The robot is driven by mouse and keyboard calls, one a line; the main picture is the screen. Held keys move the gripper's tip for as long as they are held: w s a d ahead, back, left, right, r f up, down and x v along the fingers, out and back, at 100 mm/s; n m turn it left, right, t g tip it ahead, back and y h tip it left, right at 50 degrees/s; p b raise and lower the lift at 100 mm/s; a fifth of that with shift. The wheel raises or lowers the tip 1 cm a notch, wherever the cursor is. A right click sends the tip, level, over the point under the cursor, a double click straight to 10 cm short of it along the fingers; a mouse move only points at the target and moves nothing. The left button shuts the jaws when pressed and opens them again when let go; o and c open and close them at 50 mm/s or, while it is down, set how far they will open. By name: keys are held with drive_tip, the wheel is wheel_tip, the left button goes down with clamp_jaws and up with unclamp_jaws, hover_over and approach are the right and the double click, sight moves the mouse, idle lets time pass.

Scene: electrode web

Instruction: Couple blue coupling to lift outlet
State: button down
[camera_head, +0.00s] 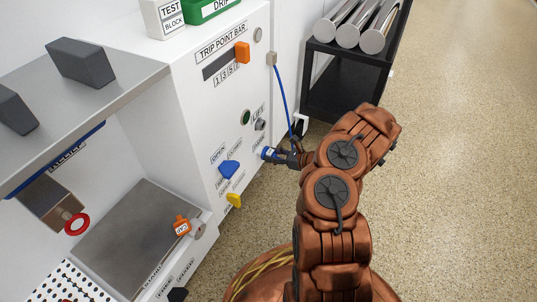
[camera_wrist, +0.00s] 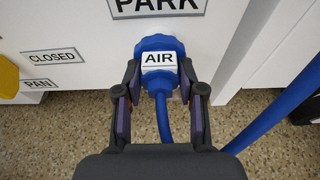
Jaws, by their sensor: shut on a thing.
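The blue coupling (camera_head: 268,153) has a white AIR label and shows large in the wrist view (camera_wrist: 160,42). My gripper (camera_wrist: 160,72) is shut on it, one finger on each side, and also shows in the head view (camera_head: 279,156). The coupling is at the white panel, just below the PARK label (camera_wrist: 158,6); its front end is hidden, so I cannot tell if it is seated there. The grey lift outlet (camera_head: 260,125) sticks out of the panel above the coupling, by the LIFT label. A blue hose (camera_head: 283,98) runs from the coupling to a fitting higher up.
A blue handle (camera_head: 229,170) and a yellow handle (camera_head: 234,201) stick out left of the coupling. An orange trip-bar knob (camera_head: 242,53) is above. A black rack with metal rolls (camera_head: 375,38) stands behind. The floor right of my arm is clear.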

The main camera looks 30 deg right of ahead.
drive_tip(key=shift+s+d+p, duration=0.35)
drive_tip(key=shift+s+p, duration=0.2)
drive_tip(key=shift+s, duration=0.1)
idle(0.7)
drive_tip(key=shift+s+d+p, duration=0.35)
drive_tip(key=shift+s+p, duration=0.05)
drive_tip(key=shift+s, duration=0.15)
drive_tip(key=shift+s+d+p, duration=0.3)
drive_tip(key=shift+s+p, duration=0.05)
drive_tip(key=shift+s, duration=0.2)
drive_tip(key=s+d+p, duration=0.3)
drive_tip(key=s, duration=0.1)
wheel_tip(320, 180, up, 14)
drive_tip(key=p, duration=0.9)
drive_tip(key=shift+s+a, duration=0.15)
drive_tip(key=shift+a, duration=0.05)
